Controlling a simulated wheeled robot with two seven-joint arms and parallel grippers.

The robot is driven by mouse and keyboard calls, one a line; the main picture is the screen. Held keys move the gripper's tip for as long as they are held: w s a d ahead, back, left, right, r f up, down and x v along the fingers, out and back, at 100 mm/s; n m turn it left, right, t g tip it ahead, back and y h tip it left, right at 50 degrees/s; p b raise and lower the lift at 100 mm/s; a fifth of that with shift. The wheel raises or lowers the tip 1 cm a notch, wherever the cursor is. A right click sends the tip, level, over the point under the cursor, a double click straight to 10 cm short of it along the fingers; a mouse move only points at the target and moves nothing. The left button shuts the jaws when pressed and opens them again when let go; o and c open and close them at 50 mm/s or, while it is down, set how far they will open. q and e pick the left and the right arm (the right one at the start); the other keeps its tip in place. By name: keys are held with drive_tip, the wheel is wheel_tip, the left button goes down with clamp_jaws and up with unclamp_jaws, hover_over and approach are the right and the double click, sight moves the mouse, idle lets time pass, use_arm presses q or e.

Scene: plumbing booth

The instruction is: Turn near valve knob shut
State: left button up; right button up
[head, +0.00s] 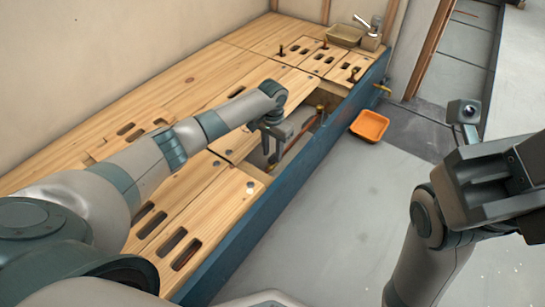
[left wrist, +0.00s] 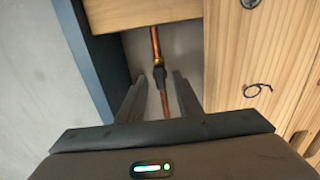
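A copper pipe (left wrist: 155,42) runs through an opening in the wooden decking in the left wrist view. A dark fitting with a brass collar (left wrist: 159,74), perhaps the near valve knob, sits on it. My left gripper (left wrist: 158,92) is open, its two fingers apart on either side of the pipe line, near the dark fitting. Contact cannot be told. In the head view my left gripper (head: 273,150) reaches down into the opening and hides part of it; the pipe (head: 301,131) and a brass fitting (head: 320,108) show beyond. My right gripper (head: 480,175) is at the right edge, away from the decking; its finger opening is unclear.
Wooden decking (head: 190,80) with slots surrounds the opening, with a blue side board (head: 300,165) along its front. Several small valve handles (head: 354,73) stand farther back. An orange tray (head: 369,126) lies on the floor.

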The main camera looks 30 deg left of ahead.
use_arm(q)
drive_tip(key=shift+f, duration=0.4)
clamp_jaws()
